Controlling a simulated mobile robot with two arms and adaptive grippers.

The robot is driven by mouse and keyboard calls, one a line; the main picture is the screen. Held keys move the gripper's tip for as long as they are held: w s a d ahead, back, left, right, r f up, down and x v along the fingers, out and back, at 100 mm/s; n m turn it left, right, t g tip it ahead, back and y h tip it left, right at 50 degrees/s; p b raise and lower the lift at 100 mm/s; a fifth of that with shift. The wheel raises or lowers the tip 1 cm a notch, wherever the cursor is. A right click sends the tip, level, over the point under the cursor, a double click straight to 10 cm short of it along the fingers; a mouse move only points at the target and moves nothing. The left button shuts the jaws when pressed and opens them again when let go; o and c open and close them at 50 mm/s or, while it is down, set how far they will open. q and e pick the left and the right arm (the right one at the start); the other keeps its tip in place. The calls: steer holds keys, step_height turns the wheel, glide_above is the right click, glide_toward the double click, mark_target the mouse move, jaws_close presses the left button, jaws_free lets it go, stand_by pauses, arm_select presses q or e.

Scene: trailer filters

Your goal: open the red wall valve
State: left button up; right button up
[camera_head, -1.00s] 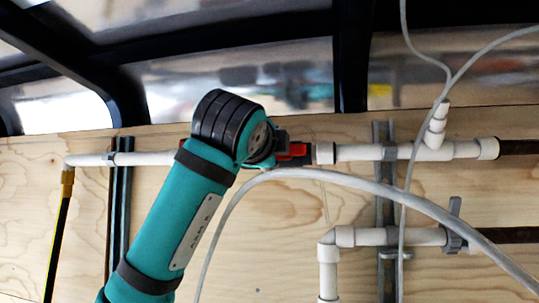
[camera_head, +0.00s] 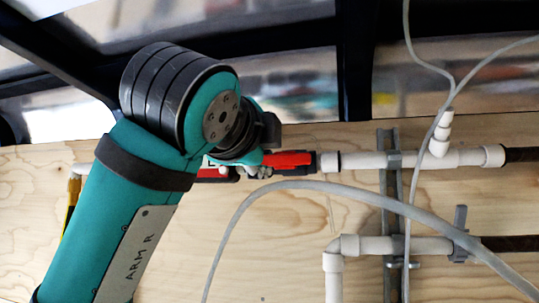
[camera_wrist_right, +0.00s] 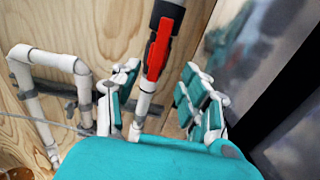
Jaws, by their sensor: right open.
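The red wall valve (camera_head: 293,159) sits in line with the upper white pipe on the plywood wall, partly hidden by my right arm in the head view. In the right wrist view its long red handle (camera_wrist_right: 159,45) lies along the pipe, which runs between my fingers. My left gripper is not in view.
A grey hose (camera_head: 370,192) arches across the wall in front of the pipes. A lower white pipe (camera_head: 400,245) with an elbow runs below right. Metal brackets (camera_head: 391,200) hold the pipes. Dark frame bars and windows lie above the plywood.

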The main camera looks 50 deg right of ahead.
steer(key=shift+s+a, duration=0.35)
steer(key=shift+a, duration=0.25)
